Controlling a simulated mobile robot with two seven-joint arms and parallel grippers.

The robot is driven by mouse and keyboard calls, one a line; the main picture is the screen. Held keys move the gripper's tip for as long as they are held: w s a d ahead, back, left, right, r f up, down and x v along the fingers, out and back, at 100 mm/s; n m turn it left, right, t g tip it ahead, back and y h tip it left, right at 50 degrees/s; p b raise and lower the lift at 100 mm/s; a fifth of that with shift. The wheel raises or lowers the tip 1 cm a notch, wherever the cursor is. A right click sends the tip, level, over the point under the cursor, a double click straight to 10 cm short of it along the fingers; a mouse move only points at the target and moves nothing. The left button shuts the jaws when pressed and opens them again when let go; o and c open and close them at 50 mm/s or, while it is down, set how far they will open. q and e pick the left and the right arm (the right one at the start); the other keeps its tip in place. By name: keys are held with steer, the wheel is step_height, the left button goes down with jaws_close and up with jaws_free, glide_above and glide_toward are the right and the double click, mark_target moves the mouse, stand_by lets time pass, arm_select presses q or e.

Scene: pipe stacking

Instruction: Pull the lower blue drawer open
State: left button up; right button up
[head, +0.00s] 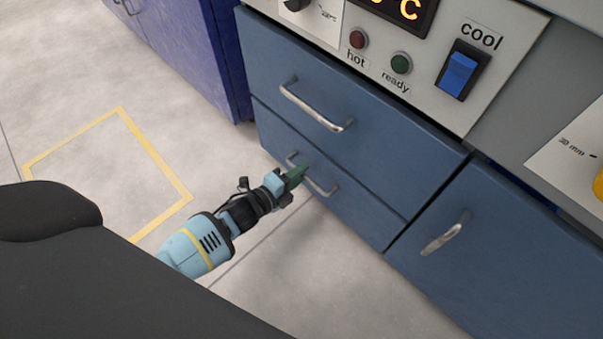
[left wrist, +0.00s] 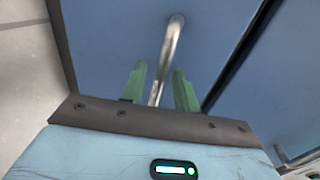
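The lower blue drawer (head: 362,218) is in the cabinet at the centre of the head view, and its front looks flush with the drawer above it. Its curved metal handle (head: 322,188) is partly hidden behind my left gripper (head: 296,175). In the left wrist view the drawer front (left wrist: 110,35) fills most of the picture. There the handle (left wrist: 171,45) runs down between the two green fingers, with a gap showing on both sides. My left gripper is open around the handle. My right gripper is not in view.
The upper blue drawer (head: 290,75) with its own handle (head: 315,108) is just above. A blue cabinet door (head: 480,265) is at the right, below a control panel (head: 415,50). The floor (head: 330,285) in front is clear, with a yellow taped square (head: 155,155) at the left.

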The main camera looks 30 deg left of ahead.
arm_select(q)
steer(key=shift+w+d+f, duration=0.1)
steer(key=shift+w+d, duration=0.05)
steer(key=shift+w, duration=0.3)
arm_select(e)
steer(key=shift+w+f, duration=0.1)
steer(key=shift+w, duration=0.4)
arm_select(q)
jaws_close()
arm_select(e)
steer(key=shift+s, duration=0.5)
